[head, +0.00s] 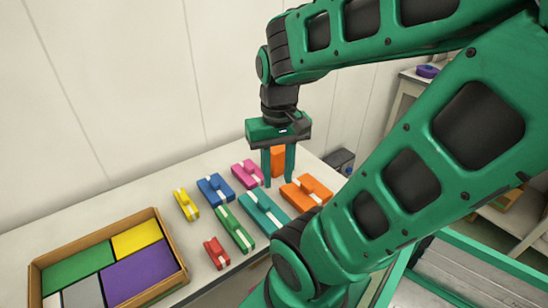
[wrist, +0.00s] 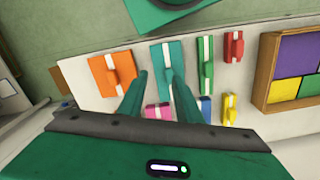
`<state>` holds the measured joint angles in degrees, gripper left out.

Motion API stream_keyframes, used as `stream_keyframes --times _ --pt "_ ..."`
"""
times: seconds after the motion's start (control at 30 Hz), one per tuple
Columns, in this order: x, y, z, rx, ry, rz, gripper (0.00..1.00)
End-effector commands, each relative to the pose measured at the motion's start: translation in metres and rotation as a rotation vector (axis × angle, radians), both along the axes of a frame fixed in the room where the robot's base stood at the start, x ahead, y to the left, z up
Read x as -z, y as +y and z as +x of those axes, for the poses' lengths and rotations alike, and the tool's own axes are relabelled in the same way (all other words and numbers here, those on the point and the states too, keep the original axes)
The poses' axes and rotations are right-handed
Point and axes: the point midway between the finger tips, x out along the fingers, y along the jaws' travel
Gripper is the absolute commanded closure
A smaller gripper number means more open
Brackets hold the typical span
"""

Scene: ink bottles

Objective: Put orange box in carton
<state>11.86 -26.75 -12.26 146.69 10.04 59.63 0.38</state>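An orange box (head: 305,191) with a white stripe and a raised block lies on the table at the right end of the coloured boxes. It also shows at the upper left in the wrist view (wrist: 99,76). My gripper (head: 279,184) is open and empty above the table, left of the orange box in the head view. In the wrist view its fingers (wrist: 154,73) point down, to the right of the orange box. The carton (head: 178,262) is an open brown tray at the lower left, with green, yellow, purple and grey areas inside. Its edge shows at the right in the wrist view (wrist: 266,68).
Teal (head: 262,213), green (head: 236,228), red (head: 217,253), blue (head: 215,189), pink (head: 247,174) and yellow (head: 186,204) boxes lie between the orange box and the carton. A plain orange patch (head: 278,156) shows behind my fingers; its place is unclear. A wall runs behind the table.

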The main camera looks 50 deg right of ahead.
Motion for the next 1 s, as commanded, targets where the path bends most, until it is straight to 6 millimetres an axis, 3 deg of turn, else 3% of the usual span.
stream_keyframes --times 0.07,0.2,0.23,0.47,1.0 --pt "0.0 0.0 0.0 0.0 0.0 0.0 0.66" --pt "-0.006 -0.002 -0.01 -0.028 -0.014 -0.001 0.33" --pt "-0.007 -0.003 -0.008 -0.046 -0.014 -0.003 0.31" --pt "-0.014 -0.03 0.021 -0.379 -0.006 -0.014 0.31" --pt "-0.005 -0.13 0.103 -1.494 -0.002 0.006 0.31"
